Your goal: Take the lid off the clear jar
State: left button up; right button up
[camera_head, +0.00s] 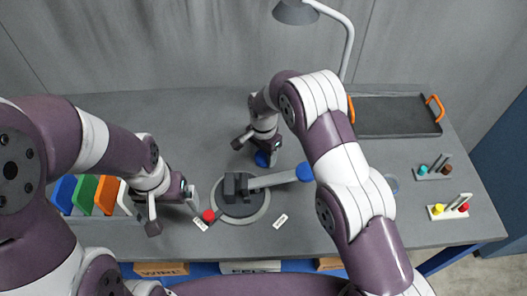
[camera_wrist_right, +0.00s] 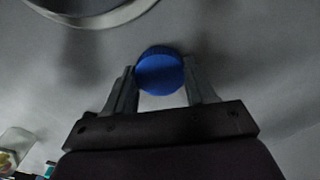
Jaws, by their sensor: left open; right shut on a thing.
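The blue lid (camera_head: 262,160) is between the fingers of my right gripper (camera_head: 259,150), behind the round grey fixture. The right wrist view shows the lid (camera_wrist_right: 160,71) gripped at its sides by both fingers, with no jar visible under it. I cannot tell whether it touches the table. The clear jar (camera_head: 391,184) appears to stand to the right of my right arm, partly hidden by it. It also seems to show at the lower left edge of the right wrist view (camera_wrist_right: 14,146). My left gripper (camera_head: 174,214) is open and empty near the table, left of the fixture.
The round fixture (camera_head: 262,210) has a dark block and a blue-tipped lever. A red button (camera_head: 209,216) is beside it. Coloured panels (camera_head: 85,195) stand at left. A dark tray (camera_head: 395,131) with orange handles lies back right. Small peg holders (camera_head: 450,209) stand at right.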

jog(key=shift+f, duration=0.25)
jog(key=o, duration=1.2)
jog(key=shift+f, duration=0.1)
jog(key=shift+c, duration=0.2)
